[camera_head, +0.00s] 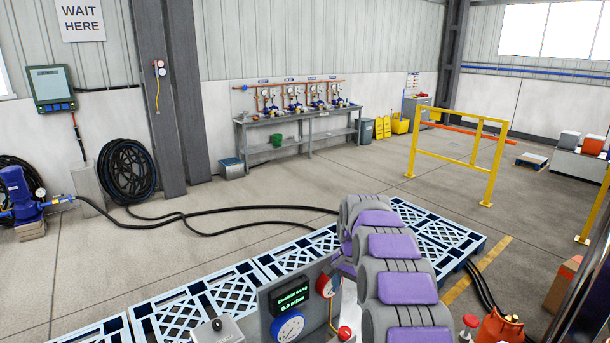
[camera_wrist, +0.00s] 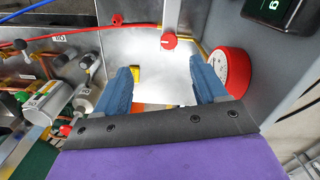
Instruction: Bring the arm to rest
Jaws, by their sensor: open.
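My arm (camera_head: 400,285), grey with purple pads, rises from the bottom of the head view and bends away over the blue pallets. The end of it is hidden there behind its own links. In the wrist view my gripper (camera_wrist: 163,88) shows two blue fingers spread well apart, with nothing between them. Past the fingers is a bright steel panel. A red-rimmed gauge (camera_wrist: 232,72) lies close to the right finger, and I cannot tell whether they touch.
In the wrist view, a red knob (camera_wrist: 169,40) is ahead and valve fittings (camera_wrist: 84,98) are at the left. In the head view, a gauge box (camera_head: 291,300) and an orange cylinder (camera_head: 500,328) flank my arm. Light-blue pallets (camera_head: 262,268) lie below; open floor lies beyond.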

